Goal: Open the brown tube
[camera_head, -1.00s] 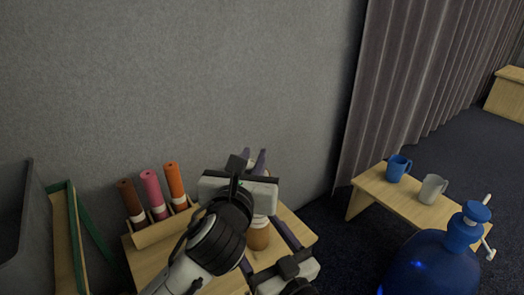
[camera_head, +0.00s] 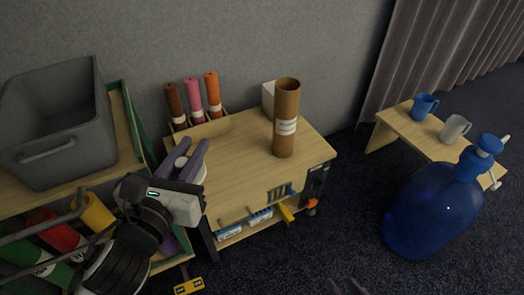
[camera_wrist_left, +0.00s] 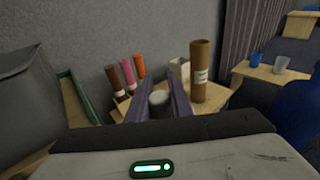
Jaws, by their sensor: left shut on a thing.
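The brown tube (camera_head: 286,105) stands upright on the wooden table (camera_head: 240,170). Its top looks open, with a dark hollow inside the rim. It also shows in the left wrist view (camera_wrist_left: 199,75), to the right of my fingers. My left gripper (camera_head: 192,158) is over the table, to the left of the tube and apart from it. Its purple fingers are shut on a pale round cap (camera_wrist_left: 159,98). Two dark fingertips of my right gripper (camera_head: 345,288) show at the bottom edge of the head view, apart, with nothing seen between them.
A rack at the table's back left holds a darker brown roll (camera_head: 174,103), a pink roll (camera_head: 194,97) and an orange roll (camera_head: 212,93). A white box (camera_head: 268,98) stands behind the tube. A grey bin (camera_head: 58,120) is at left. A blue bottle (camera_head: 432,215) and mugs are right.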

